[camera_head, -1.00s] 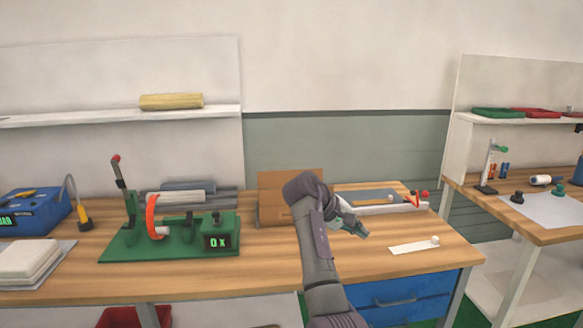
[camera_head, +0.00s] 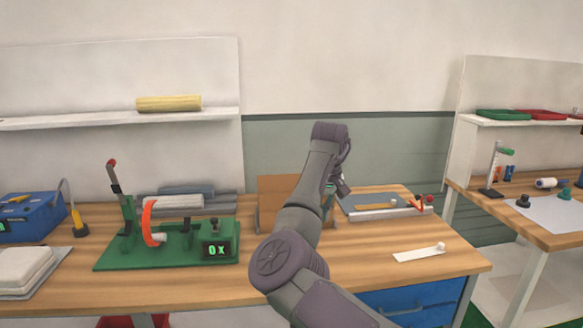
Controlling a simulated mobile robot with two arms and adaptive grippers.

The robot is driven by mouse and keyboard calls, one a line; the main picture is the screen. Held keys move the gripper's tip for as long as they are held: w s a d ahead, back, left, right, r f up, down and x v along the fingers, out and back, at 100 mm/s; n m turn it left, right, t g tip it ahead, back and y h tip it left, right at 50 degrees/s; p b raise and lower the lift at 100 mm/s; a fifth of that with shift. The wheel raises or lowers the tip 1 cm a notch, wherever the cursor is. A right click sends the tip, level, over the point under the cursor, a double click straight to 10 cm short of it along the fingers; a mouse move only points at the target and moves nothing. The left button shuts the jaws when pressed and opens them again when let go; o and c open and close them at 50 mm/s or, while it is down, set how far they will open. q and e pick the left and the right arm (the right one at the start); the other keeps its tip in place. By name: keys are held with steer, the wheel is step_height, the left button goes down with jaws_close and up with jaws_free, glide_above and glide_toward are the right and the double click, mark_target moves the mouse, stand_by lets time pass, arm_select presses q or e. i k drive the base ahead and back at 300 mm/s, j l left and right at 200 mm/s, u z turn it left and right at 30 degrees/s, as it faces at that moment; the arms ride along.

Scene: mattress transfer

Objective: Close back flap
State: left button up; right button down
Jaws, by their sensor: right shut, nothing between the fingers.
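The cardboard box (camera_head: 268,216) stands on the wooden table, partly hidden behind my right arm. Its back flap (camera_head: 281,184) stands up as a brown panel at the rear. My right gripper (camera_head: 343,186) is shut and empty. In the picture it lies just to the right of the box, above the table's back part, pointing down. The forearm crosses in front of the box and hides its right side. I cannot tell whether the gripper touches the box. My left gripper is out of view.
A green fixture (camera_head: 170,250) with a display stands left of the box. A grey board with a ruler (camera_head: 378,206) lies to the right, and a white strip (camera_head: 418,253) lies nearer the front. The front right tabletop is mostly clear.

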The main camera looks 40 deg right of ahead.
mark_target(278, 183)
steer(key=i+l, duration=0.65)
steer(key=i, duration=0.15)
steer(key=i+l, duration=0.7)
steer(key=i, duration=0.1)
